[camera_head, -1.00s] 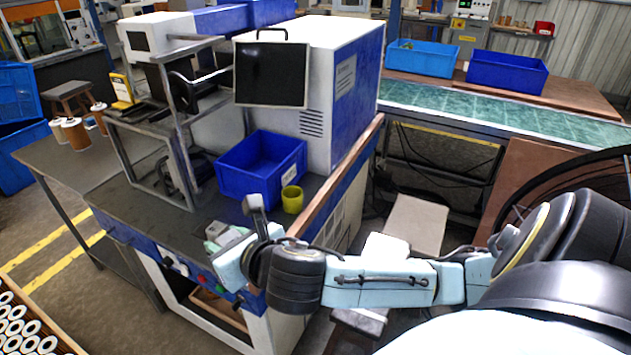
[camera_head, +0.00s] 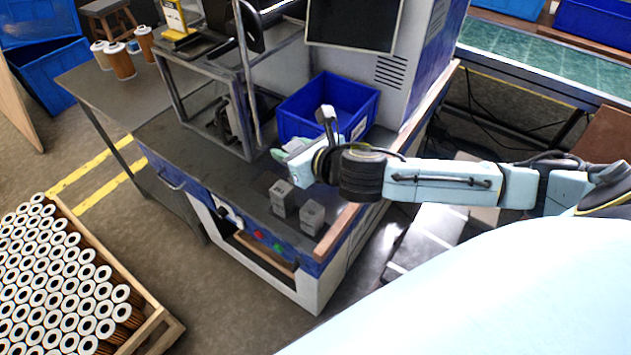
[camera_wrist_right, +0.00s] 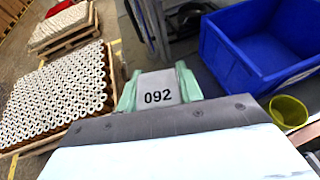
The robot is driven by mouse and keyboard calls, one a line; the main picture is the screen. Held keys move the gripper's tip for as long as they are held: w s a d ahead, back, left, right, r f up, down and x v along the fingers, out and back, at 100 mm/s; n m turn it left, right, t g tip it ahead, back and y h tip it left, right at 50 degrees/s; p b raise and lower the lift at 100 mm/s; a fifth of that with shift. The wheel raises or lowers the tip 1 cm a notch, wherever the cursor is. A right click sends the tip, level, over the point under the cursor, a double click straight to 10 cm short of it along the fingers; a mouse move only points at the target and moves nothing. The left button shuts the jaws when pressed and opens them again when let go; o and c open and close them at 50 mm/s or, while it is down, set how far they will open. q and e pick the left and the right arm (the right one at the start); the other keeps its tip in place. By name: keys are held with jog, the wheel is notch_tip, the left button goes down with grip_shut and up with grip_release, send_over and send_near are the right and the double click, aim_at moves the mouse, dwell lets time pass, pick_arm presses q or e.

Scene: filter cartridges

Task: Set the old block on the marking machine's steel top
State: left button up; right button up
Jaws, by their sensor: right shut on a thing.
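My right gripper (camera_head: 287,153) is over the marking machine's dark steel top (camera_head: 238,182), in front of the blue bin. In the right wrist view, its pale green fingers (camera_wrist_right: 158,90) are shut on a light grey block marked 092 (camera_wrist_right: 158,95). In the head view the held block is mostly hidden by the gripper. Two other small grey blocks, one left (camera_head: 281,198) and one right (camera_head: 312,217), stand upright on the top near its front edge. My left gripper is not in view.
A blue bin (camera_head: 300,119) stands on the top behind the gripper, with a yellow-green cup (camera_wrist_right: 289,110) beside it. A metal frame (camera_head: 247,85) stands to the left. A crate of filter cartridges (camera_head: 152,318) is on the floor. The top's left front is clear.

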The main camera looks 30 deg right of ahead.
jog(key=d+f+n+y, duration=0.2)
jog(key=d+f, duration=0.2)
jog(key=d, duration=0.2)
jog(key=b, duration=0.1)
send_over(322, 191)
jog(key=shift+g+y, duration=0.4)
notch_tip(322, 191, down, 6)
jog(key=shift+a+f, duration=0.1)
jog(key=shift+f, duration=0.1)
jog(key=shift+f+b, duration=0.85)
jog(key=shift+f, duration=1.5)
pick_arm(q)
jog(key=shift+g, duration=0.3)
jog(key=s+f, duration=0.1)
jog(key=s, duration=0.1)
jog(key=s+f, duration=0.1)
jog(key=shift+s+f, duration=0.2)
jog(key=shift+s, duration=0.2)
pick_arm(e)
jog(key=shift+r, duration=0.1)
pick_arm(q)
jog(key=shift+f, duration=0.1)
pick_arm(e)
jog(key=o, duration=0.6)
jog(key=shift+f, duration=0.2)
jog(key=o, duration=0.5)
